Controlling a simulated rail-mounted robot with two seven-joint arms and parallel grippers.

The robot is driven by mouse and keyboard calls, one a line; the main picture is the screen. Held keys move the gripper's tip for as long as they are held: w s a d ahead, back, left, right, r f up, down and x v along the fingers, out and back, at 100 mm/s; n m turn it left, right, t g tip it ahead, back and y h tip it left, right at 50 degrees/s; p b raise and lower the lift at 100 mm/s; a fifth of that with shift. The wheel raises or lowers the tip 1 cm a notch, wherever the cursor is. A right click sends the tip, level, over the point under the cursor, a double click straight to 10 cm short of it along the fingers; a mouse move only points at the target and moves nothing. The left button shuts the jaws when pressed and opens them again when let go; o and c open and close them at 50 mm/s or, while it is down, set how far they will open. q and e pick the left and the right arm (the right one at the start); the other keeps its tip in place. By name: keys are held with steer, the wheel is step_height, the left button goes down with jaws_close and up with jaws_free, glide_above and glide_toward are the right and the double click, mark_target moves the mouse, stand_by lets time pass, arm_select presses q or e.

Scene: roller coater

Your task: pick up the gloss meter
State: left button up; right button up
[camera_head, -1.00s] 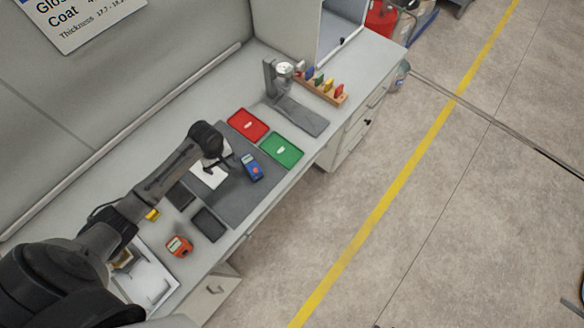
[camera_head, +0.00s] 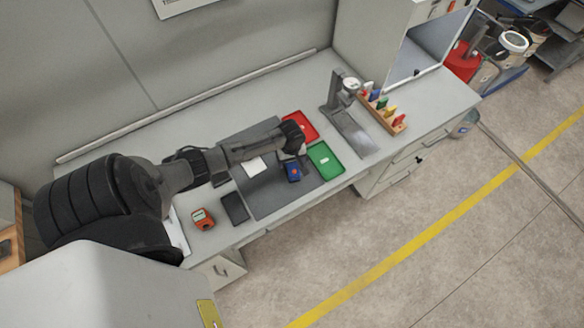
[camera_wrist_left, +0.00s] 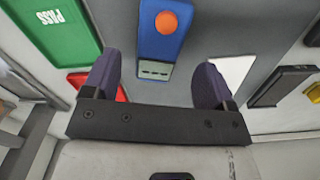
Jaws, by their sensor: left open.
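A blue hand-held meter with an orange button (camera_head: 293,173) lies on the dark grey mat (camera_head: 262,203). In the left wrist view the blue meter (camera_wrist_left: 160,35) lies just beyond the gap between my fingers. My left gripper (camera_head: 293,152) is above it and partly covers its far end in the head view. In the left wrist view the left gripper (camera_wrist_left: 157,72) has its two fingers apart with nothing held. A smaller orange-red meter (camera_head: 202,219) sits on the bench to the left. No lettering tells me which one is the gloss meter. My right gripper is out of view.
A green tray (camera_head: 325,160), marked PASS, and a red tray (camera_head: 301,128) lie right of the gripper. A stand with a gauge (camera_head: 348,115) and a rack of coloured pieces (camera_head: 383,110) stand farther right. A dark flat pad (camera_head: 234,208) and a white card (camera_head: 254,165) lie left.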

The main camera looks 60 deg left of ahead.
mark_target(292, 164)
arm_select(q)
steer(key=shift+d+f, duration=0.1)
steer(key=shift+f, duration=2.6)
steer(key=shift+c, duration=0.2)
steer(key=c, duration=1.2)
steer(key=shift+o, duration=0.2)
steer(key=shift+r, duration=0.1)
